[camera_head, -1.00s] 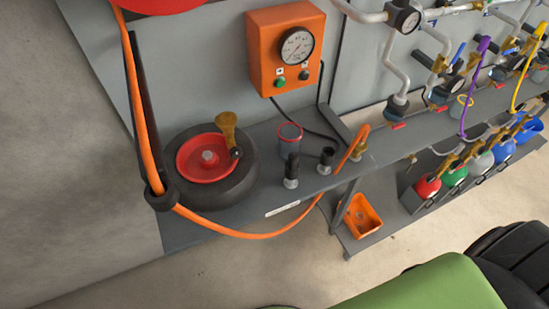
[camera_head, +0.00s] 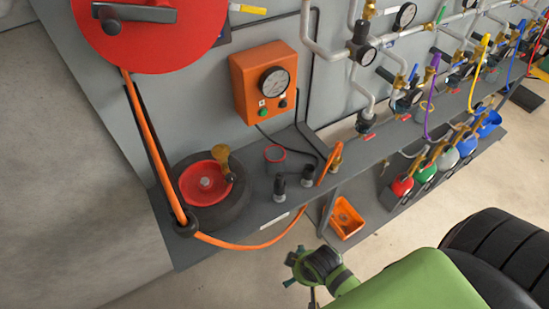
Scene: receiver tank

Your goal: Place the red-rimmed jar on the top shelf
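The red-rimmed jar (camera_head: 275,157) is a grey cylinder with a red ring at its top. It stands upright on the upper grey shelf (camera_head: 355,160), between the black wheel with a red hub and the wall side of two small black-topped fittings. What seems to be my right gripper (camera_head: 297,268) is at the bottom centre, in front of the shelf and well below the jar, not touching it. Its green arm comes in from the lower right. Its fingers are small and dark, so its opening is unclear. My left gripper is not in view.
An orange gauge box (camera_head: 250,100) is on the wall behind the jar. The black wheel (camera_head: 208,192) and an orange hose (camera_head: 240,245) lie left. An orange bin (camera_head: 345,217) and several coloured flasks sit on the lower shelf. Pipes and valves crowd the right.

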